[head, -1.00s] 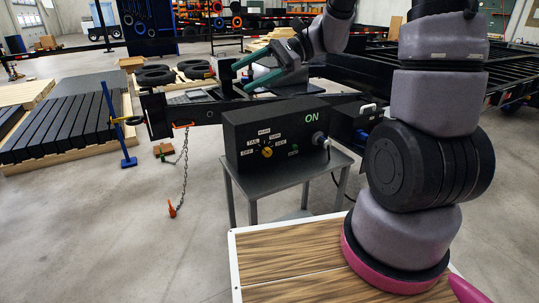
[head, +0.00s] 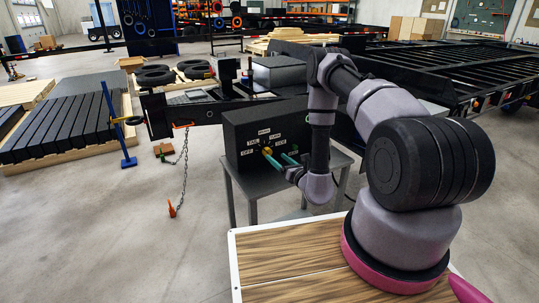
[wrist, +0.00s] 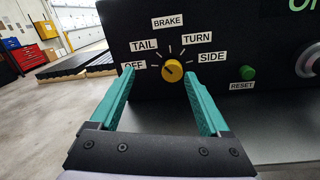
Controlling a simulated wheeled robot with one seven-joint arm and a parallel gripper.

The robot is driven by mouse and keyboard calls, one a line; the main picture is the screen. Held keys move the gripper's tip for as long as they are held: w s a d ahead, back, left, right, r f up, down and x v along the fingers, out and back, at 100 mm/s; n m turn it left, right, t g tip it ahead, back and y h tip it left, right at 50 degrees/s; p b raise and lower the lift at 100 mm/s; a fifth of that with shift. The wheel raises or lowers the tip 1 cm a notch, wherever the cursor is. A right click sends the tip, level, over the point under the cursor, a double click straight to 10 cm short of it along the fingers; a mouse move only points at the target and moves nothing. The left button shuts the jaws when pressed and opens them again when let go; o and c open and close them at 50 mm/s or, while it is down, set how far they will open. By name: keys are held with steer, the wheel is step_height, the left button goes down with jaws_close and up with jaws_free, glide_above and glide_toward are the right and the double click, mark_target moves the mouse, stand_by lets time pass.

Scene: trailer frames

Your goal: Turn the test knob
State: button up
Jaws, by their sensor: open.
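The yellow test knob (wrist: 172,70) is on the front of a black test box (wrist: 224,108), ringed by labels OFF, TAIL, BRAKE, TURN and SIDE. I cannot clearly tell which label its mark points to. In the head view the knob (head: 266,151) is partly covered by my fingers. My gripper (wrist: 158,72) is open, its teal fingers reaching toward the knob, one to each side in the wrist view. I cannot tell whether they touch it. In the head view my gripper (head: 274,154) is in front of the box (head: 238,128), whose right part is hidden by my arm.
A green RESET button (wrist: 247,73) and a round silver socket (wrist: 309,62) are right of the knob. Part of a green lit word shows at the top right. The box stands on a grey metal table (head: 235,184). A chain (head: 185,165) hangs left of it.

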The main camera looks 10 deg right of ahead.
mark_target(269, 153)
steer(key=f, duration=0.1)
steer(key=s+d+f+m+h, duration=0.1)
steer(key=shift+d+f, duration=0.2)
steer(key=shift+f, duration=0.2)
steer(key=x, duration=1)
steer(key=shift+w, duration=0.4)
jaws_close()
